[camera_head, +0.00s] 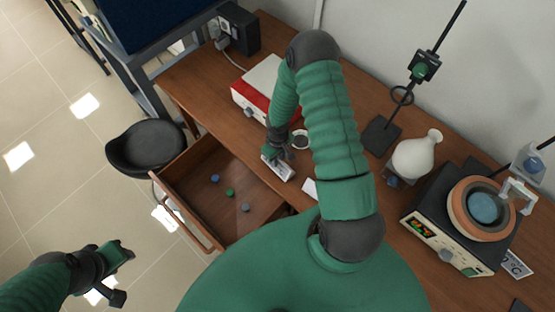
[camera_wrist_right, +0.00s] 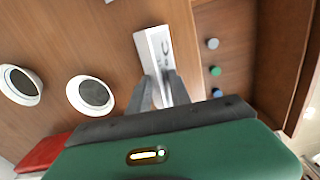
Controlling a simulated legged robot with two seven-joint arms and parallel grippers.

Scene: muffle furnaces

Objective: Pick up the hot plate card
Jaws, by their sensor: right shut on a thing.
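A white card with dark print (camera_head: 284,171) lies at the desk edge beside the open drawer. It also shows in the wrist view (camera_wrist_right: 152,48), reaching out past the fingers. My right gripper (camera_head: 276,156) is shut on this card; in the wrist view its two dark fingers (camera_wrist_right: 160,92) close around the card's near part. I cannot tell whether the card is clear of the desk. My left gripper (camera_head: 122,272) hangs over the floor at lower left, away from the desk; its finger opening is unclear.
An open drawer (camera_head: 184,205) holds several small discs. A red-and-white device (camera_head: 250,104) stands behind my right gripper. A white-rimmed dish (camera_head: 301,133) is close by. At right stand a white flask (camera_head: 416,158) and a black heating unit (camera_head: 420,234). A stool (camera_head: 146,146) is left of the desk.

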